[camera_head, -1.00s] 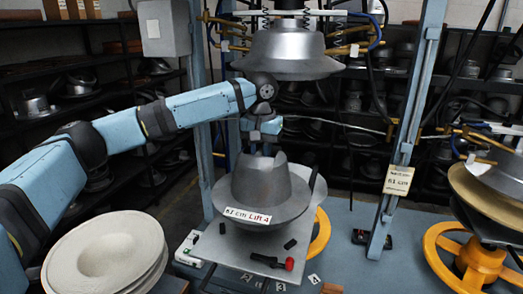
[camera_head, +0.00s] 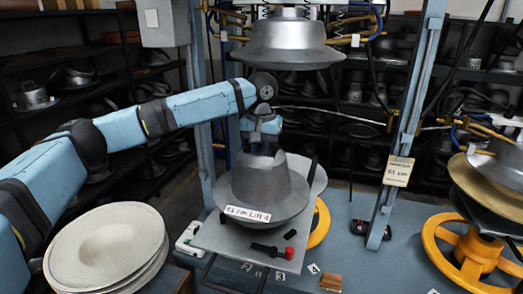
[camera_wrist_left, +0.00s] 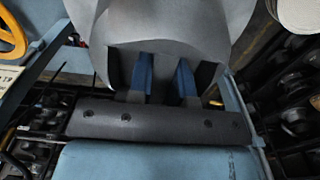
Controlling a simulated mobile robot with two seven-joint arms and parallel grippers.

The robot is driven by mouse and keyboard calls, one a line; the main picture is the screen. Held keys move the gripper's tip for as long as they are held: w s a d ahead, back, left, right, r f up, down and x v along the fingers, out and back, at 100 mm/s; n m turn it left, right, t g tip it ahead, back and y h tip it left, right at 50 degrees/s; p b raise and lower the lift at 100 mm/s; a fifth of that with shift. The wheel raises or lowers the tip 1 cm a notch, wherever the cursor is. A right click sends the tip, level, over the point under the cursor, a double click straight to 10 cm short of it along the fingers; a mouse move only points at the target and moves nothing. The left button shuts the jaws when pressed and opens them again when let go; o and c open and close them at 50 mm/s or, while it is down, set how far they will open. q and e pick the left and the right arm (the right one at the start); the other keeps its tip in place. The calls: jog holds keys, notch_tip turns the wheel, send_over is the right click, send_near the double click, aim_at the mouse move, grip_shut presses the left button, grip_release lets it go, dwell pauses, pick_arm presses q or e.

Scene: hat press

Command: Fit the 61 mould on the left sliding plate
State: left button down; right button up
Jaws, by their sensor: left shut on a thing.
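The 61 mould (camera_head: 262,186) is a grey metal hat shape with a wide brim and a label reading "61 cm Lift 4". It sits on or just above the left sliding plate (camera_head: 225,240); I cannot tell whether it touches. My left gripper (camera_head: 262,148) is at the mould's crown from above and behind, shut on it. In the left wrist view the two blue fingers (camera_wrist_left: 167,82) reach the grey mould (camera_wrist_left: 170,30). The contact itself is partly hidden. My right gripper is not in view.
An upper metal mould (camera_head: 285,45) hangs above on the press. A red-and-black handle (camera_head: 272,250) sits at the plate's front. Felt hats (camera_head: 105,245) are stacked at lower left.

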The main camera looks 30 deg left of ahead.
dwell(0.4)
pick_arm(q)
jog(key=shift+f, duration=1.95)
dwell(0.6)
